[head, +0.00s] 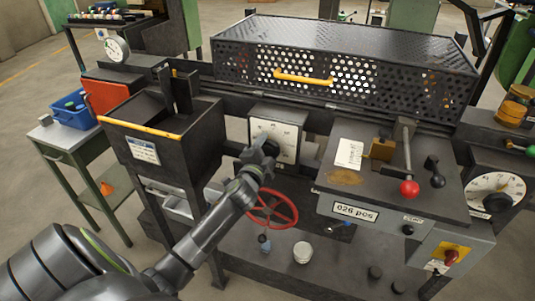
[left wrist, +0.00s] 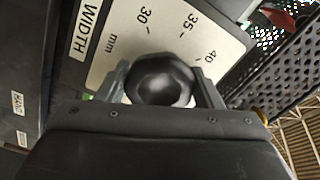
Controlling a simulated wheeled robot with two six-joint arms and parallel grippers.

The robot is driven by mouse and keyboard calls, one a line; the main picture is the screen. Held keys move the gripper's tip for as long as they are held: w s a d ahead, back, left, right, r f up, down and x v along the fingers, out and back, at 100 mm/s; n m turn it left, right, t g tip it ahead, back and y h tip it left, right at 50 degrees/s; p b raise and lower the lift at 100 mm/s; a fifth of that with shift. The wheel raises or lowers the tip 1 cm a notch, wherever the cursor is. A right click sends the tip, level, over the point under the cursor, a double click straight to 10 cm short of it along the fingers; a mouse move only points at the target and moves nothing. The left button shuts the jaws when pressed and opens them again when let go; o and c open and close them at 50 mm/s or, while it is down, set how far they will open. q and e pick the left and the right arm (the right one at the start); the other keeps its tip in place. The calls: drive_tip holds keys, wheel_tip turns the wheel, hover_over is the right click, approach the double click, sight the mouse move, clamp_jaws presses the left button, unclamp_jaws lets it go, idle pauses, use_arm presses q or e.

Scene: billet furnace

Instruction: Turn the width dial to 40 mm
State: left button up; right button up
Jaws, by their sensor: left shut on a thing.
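The width dial is a white plate (head: 286,138) on the front of the machine, with a dark knob in front of it. In the left wrist view the plate (left wrist: 112,63) carries the word WIDTH, "mm" and the marks 30, 35 and 40. The dark faceted knob (left wrist: 161,80) sits between the two fingers of my left gripper (left wrist: 163,88), which is shut on it. In the head view my left gripper (head: 262,154) covers part of the dial. The knob's pointer is not clear. My right gripper is not in view.
A red handwheel (head: 272,208) is just below the dial. A perforated guard with a yellow handle (head: 303,77) is above. A red-knobbed lever (head: 409,187) stands on the panel to the right. A dark hopper (head: 165,135) with a yellow edge is to the left.

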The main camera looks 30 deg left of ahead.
use_arm(q)
drive_tip(key=shift+f+n+b, duration=0.2)
drive_tip(key=shift+n+b, duration=0.4)
drive_tip(key=shift+n, duration=0.6)
drive_tip(key=o, duration=1)
drive_tip(key=shift+r, duration=0.1)
drive_tip(key=shift+c, duration=0.2)
drive_tip(key=shift+s, duration=0.1)
drive_tip(key=b+v, duration=0.1)
drive_tip(key=v, duration=1.6)
drive_tip(key=shift+d+b, duration=0.2)
drive_tip(key=shift+b, duration=0.1)
